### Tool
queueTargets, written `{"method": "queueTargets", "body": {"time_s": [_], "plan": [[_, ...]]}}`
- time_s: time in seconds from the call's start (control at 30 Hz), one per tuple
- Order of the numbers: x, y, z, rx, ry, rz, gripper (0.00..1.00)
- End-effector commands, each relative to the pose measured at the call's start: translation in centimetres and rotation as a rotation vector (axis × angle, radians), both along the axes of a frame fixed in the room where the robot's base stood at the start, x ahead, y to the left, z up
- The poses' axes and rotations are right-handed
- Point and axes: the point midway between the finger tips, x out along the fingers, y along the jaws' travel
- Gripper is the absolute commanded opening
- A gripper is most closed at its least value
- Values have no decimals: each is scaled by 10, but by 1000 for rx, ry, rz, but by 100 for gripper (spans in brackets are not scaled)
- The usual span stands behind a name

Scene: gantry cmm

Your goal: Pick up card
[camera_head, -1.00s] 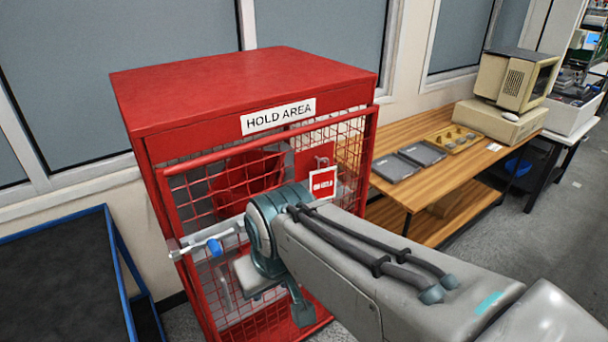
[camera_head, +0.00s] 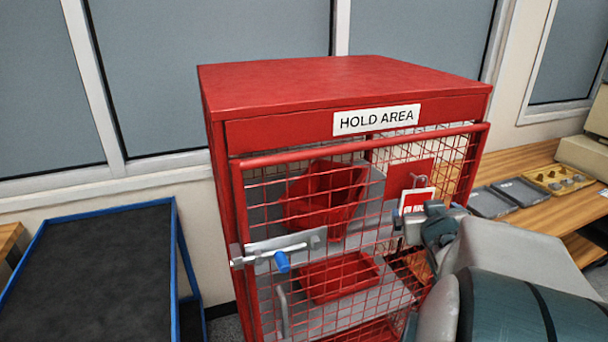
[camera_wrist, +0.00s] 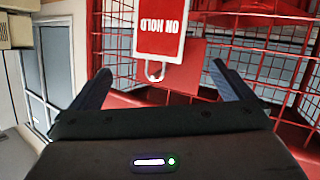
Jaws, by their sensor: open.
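The card (camera_head: 417,200) is red and white and hangs from a hook on the mesh door of the red cage cabinet (camera_head: 345,90). In the wrist view the card (camera_wrist: 162,30) appears upside down with the words "ON HOLD", and its hook (camera_wrist: 155,72) shows below it. My gripper (camera_wrist: 160,82) is open, with one finger on each side of the card and hook in that view. The fingers do not visibly touch the card. In the head view my arm reaches in from the lower right, and the fingertips are hard to make out beside the card.
The cabinet's mesh door has a latch with a blue knob (camera_head: 282,262) at its left. Red bins (camera_head: 325,195) sit inside. A blue-framed cart (camera_head: 90,265) stands at the left. A wooden bench (camera_head: 520,160) with grey trays (camera_head: 490,201) is at the right.

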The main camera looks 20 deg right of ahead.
Motion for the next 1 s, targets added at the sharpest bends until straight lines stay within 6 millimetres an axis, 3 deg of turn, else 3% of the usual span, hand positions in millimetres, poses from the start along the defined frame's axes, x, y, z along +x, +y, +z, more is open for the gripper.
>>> {"method": "queueTargets", "body": {"time_s": [0.03, 0.13, 0.4, 0.63, 1.0], "plan": [[-5, -14, -14, -4, -40, 8, 100], [-12, -28, -24, -6, -126, 63, 100], [-42, -38, -44, 57, -308, 229, 100], [-55, -35, -46, 98, -369, 295, 100], [-45, -39, -40, 106, -375, 308, 100]]}}
